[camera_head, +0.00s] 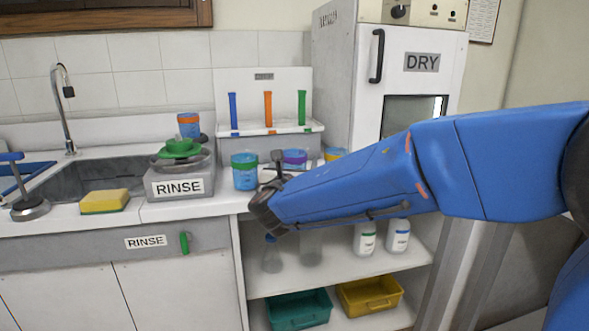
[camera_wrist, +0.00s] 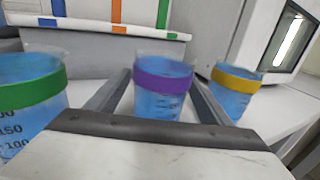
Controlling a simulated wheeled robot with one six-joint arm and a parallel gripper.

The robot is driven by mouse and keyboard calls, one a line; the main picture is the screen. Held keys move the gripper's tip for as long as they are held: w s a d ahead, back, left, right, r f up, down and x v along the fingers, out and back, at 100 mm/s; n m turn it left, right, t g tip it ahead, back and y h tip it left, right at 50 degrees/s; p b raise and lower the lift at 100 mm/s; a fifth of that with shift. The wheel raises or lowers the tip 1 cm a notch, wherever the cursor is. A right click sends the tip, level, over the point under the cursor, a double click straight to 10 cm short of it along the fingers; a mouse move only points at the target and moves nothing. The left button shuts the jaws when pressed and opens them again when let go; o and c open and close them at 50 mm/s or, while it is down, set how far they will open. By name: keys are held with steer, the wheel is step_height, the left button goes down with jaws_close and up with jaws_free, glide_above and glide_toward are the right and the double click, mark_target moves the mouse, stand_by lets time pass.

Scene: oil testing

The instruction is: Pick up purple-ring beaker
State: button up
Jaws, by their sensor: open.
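The purple-ring beaker (camera_wrist: 162,88) holds blue liquid and stands upright in the middle of the wrist view. In the head view its purple ring (camera_head: 294,157) shows behind my gripper, and its lower part is hidden by my arm. My gripper (camera_wrist: 165,85) is open, with one finger along each side of the beaker. I cannot tell whether either finger touches it.
A green-ring beaker (camera_wrist: 30,92) stands close on the left, and a yellow-ring beaker (camera_wrist: 235,88) close on the right. Behind is a rack (camera_head: 270,142) with coloured tubes. A RINSE box (camera_head: 180,182) stands left; the DRY cabinet (camera_head: 415,85) stands right.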

steer(key=shift+w+d, duration=0.1)
steer(key=shift+w, duration=1.1)
steer(key=shift+c, duration=0.3)
steer(key=c, duration=1.2)
